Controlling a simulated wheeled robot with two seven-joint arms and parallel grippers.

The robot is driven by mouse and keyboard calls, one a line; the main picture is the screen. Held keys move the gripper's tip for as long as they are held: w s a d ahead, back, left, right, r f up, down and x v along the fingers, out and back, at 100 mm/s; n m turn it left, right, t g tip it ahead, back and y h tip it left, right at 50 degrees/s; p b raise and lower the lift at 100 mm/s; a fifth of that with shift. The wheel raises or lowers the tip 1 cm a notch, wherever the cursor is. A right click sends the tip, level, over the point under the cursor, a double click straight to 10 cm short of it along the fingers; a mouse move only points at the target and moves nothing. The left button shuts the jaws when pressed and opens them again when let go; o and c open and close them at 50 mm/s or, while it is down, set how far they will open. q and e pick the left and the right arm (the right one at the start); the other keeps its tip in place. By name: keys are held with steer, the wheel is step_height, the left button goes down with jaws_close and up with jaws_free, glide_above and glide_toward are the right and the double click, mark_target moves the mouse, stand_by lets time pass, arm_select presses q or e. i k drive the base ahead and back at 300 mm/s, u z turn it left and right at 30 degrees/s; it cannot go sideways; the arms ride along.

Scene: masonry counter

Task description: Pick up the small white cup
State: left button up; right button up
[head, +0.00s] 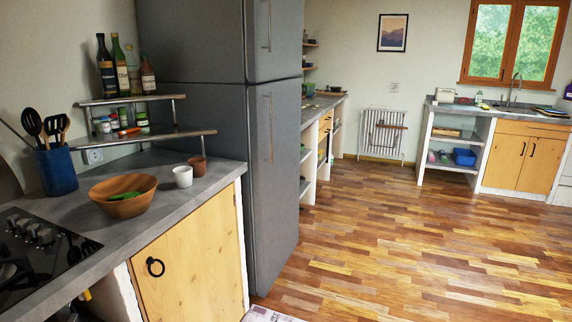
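The small white cup (183,176) stands upright on the grey masonry counter (178,205) at the left. It is just left of and in front of a small brown cup (197,166). A wooden bowl (124,197) with something green in it sits to the left of the white cup, a small gap away. Neither of my grippers shows in the head view.
A two-tier metal shelf (150,134) with bottles and jars stands behind the cups. A blue utensil holder (56,171) and a black hob (38,250) are further left. A tall grey fridge (225,60) rises behind the counter's right end. The wooden floor at right is clear.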

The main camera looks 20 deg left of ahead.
mark_target(184, 174)
steer(key=z, duration=0.35)
steer(key=i, duration=1.8)
steer(key=u, duration=1.15)
steer(key=i, duration=1)
steer(key=u, duration=1.05)
